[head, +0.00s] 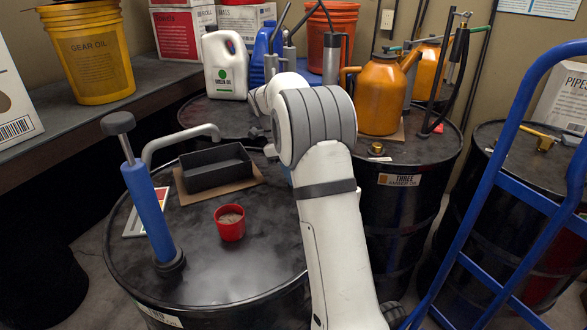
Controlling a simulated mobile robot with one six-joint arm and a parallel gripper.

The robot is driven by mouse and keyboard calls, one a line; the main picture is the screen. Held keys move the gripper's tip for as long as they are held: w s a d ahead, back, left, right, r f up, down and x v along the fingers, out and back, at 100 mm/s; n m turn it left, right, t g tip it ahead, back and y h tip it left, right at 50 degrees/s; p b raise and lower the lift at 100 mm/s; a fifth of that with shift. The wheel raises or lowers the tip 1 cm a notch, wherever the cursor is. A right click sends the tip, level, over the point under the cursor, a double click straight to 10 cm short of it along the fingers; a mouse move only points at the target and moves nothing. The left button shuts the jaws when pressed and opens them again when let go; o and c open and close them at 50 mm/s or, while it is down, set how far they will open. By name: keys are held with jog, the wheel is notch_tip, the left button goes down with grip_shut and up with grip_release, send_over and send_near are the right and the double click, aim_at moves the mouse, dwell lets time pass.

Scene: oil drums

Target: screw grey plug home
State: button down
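My white arm reaches up from the bottom of the head view, and its wrist is over the far black drum (222,112). My gripper is mostly hidden behind the arm, so I cannot see whether its fingers are apart or hold anything. A small dark grey shape (258,134) shows just below my wrist, near that drum's front edge. I cannot tell whether it is part of my gripper or the grey plug. No other grey plug can be made out. A brass fitting (376,149) sits on the drum labelled THREE (410,215).
The near drum (205,285) carries a blue hand pump (150,210), a black tray (215,168) and a red cup (230,222). A white jug (225,62) and orange oil can (381,95) flank my wrist. A blue hand truck (493,180) stands at the right.

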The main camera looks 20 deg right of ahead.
jog(key=m+g+y+p, duration=0.1)
jog(key=m, duration=0.2)
jog(key=shift+f+m, duration=0.15)
jog(key=shift+m, duration=0.45)
jog(key=c, duration=1)
grip_release()
jog(key=shift+o, duration=0.2)
